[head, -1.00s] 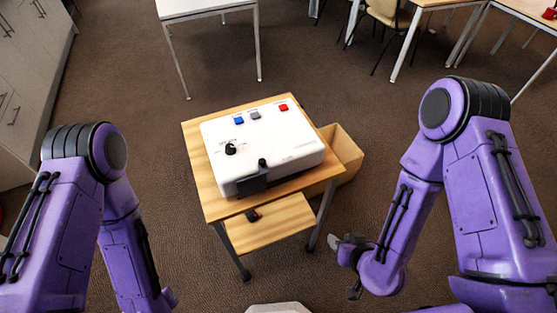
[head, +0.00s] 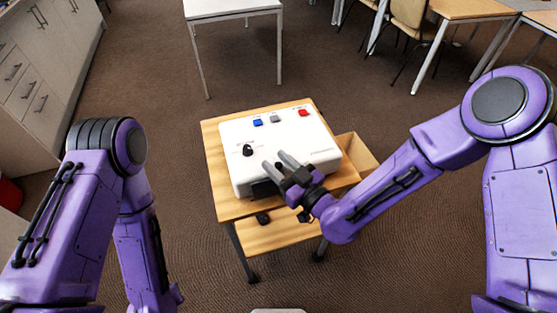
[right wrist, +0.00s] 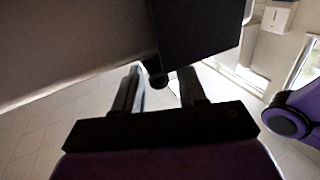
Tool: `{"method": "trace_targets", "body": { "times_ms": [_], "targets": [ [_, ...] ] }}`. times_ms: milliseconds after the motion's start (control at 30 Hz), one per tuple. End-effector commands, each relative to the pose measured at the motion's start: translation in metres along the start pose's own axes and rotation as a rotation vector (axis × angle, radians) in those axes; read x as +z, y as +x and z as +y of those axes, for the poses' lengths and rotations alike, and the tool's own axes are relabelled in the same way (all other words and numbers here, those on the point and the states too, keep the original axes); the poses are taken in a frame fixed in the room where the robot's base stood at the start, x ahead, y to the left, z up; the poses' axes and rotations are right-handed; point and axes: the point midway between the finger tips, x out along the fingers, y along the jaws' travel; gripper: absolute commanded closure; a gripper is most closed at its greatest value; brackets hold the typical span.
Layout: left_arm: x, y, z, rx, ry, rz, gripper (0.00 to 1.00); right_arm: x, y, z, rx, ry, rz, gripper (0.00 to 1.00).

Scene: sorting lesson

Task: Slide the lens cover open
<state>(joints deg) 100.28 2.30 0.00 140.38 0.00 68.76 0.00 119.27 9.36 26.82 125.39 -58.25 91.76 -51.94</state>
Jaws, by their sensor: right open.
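The white projector (head: 285,145) stands on a small wooden table. Its dark lens cover (head: 263,189) is at the lower left of its front, partly hidden by my right gripper (head: 277,161). That gripper is open, with its two fingers over the projector's front edge at the cover. In the right wrist view the cover is a dark block (right wrist: 197,32), with a small round black knob (right wrist: 157,80) showing between the spread fingers. I cannot tell whether a finger touches the knob. My left arm hangs at the left; its gripper is out of view.
The projector top carries a black dial (head: 248,150), a blue button (head: 257,122), a grey button (head: 275,118) and a red button (head: 303,113). The wooden table (head: 215,160) has a lower shelf. A box (head: 357,153) is behind it at right.

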Motion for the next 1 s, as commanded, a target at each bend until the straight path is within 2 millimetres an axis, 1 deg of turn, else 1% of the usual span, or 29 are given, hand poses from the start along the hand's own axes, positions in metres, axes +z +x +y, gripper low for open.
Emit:
{"method": "trace_targets", "body": {
  "times_ms": [233,267,300,367,567,667,833,900,1000],
  "targets": [
    [0.0,0.0,0.0,0.0,0.0,0.0,0.57,0.001,0.001,0.0,0.0,0.0,-0.001,0.59],
    [0.0,0.0,0.0,0.0,0.0,0.0,0.57,0.001,0.001,0.0,0.0,0.0,-0.001,0.69],
    [0.0,0.0,0.0,0.0,0.0,0.0,0.57,0.001,0.001,0.0,0.0,0.0,-0.001,0.82],
    [0.0,0.0,0.0,0.0,0.0,0.0,0.57,0.001,0.001,0.0,0.0,0.0,-0.001,1.0],
    [0.001,0.001,0.0,0.0,0.0,0.0,0.57,0.001,0.0,0.003,0.0,-0.001,-0.001,1.0],
    [0.002,0.005,0.001,0.0,0.0,0.0,0.57,0.002,-0.005,0.017,0.003,-0.003,0.001,1.0],
    [0.005,0.012,0.001,0.0,0.0,0.0,0.57,0.002,-0.019,0.053,0.004,-0.004,0.002,1.0],
    [0.006,0.013,0.001,0.0,0.0,0.0,0.57,0.002,-0.024,0.063,0.003,-0.002,0.002,1.0],
    [0.006,0.014,0.001,0.0,0.0,0.0,0.57,0.001,-0.028,0.072,0.002,-0.001,0.0,1.0]
  ]
}}
